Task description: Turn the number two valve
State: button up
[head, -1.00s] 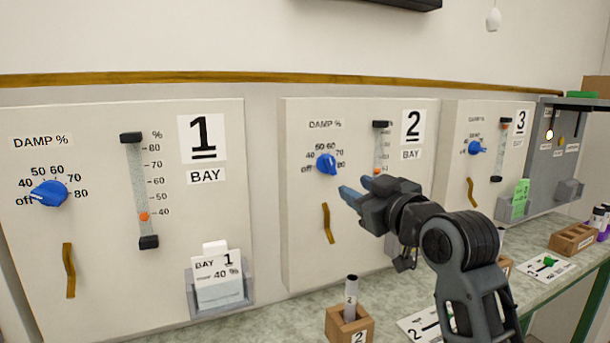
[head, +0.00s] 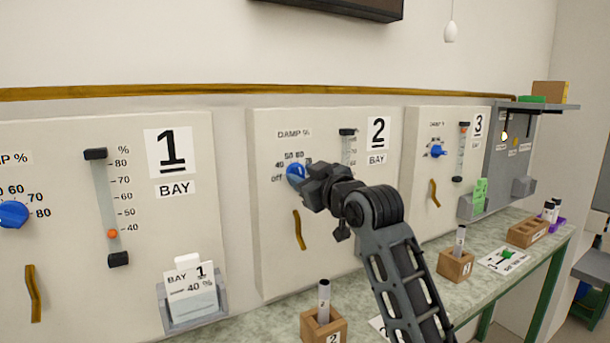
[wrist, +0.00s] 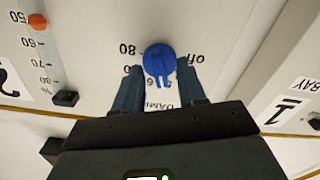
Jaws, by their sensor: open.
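The number two valve is a blue round knob (head: 295,172) on the white bay 2 panel (head: 270,225), under a "DAMP %" label with a printed scale. In the head view my gripper (head: 304,179) is at this knob and partly covers it. In the wrist view the knob (wrist: 159,60) stands just beyond and between the two fingertips of my open gripper (wrist: 161,78). A finger is on either side, and I cannot tell whether either touches it. The picture there is upside down, with "off" at the upper right and "80" at the left.
The bay 1 panel (head: 75,220) is at the left and the bay 3 panel (head: 445,185) at the right. A slider (head: 347,132) is right of the bay 2 knob. Wooden blocks with rods (head: 323,325) stand on the bench (head: 425,255) below.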

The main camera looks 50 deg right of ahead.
grip_shut()
dwell(0.3)
jog(key=shift+n+b, duration=0.3)
jog(key=n+b, duration=0.2)
jog(key=shift+a+f+n, duration=0.1)
jog(key=shift+f+n, duration=0.05)
jog(key=shift+n, duration=0.25)
jog(key=n+b, duration=0.3)
jog(key=n, duration=0.1)
jog(key=shift+n, duration=0.3)
jog(key=shift+n+b, duration=2.35)
jog(key=shift+n, duration=1.55)
